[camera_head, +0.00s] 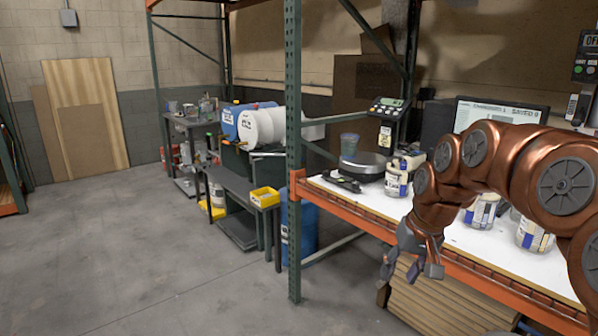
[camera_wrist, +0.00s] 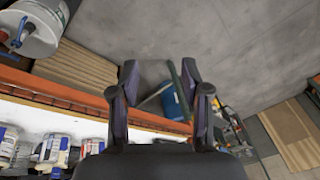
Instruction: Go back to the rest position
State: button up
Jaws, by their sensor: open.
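My gripper (camera_head: 410,270) hangs in front of the orange front beam of the white-topped bench (camera_head: 352,202) in the head view, at the end of my copper-coloured arm. In the wrist view my gripper (camera_wrist: 159,80) shows two dark fingers spread apart with nothing between them. Behind the gap are the grey floor (camera_wrist: 200,35) and part of a blue drum (camera_wrist: 172,103). A labelled white container (camera_head: 397,182) stands on the bench behind my gripper. More labelled containers (camera_head: 481,212) stand partly behind my arm.
A green rack post (camera_head: 293,150) rises left of my gripper. Stacked brown boards (camera_head: 440,308) lie under the bench. The floor (camera_head: 150,250) at left is clear.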

jog(key=s+f+g, duration=0.1)
jog(key=s+f, duration=0.2)
jog(key=s, duration=0.7)
jog(key=s+a+f+g+h+p, duration=0.1)
jog(key=s+f, duration=0.2)
jog(key=s, duration=0.8)
jog(key=s+a+f+g+p, duration=0.1)
jog(key=s+f+g, duration=0.1)
jog(key=s, duration=0.9)
jog(key=shift+s+f+n+h, duration=0.15)
jog(key=shift+f+n+h, duration=0.15)
jog(key=shift+f+h, duration=0.1)
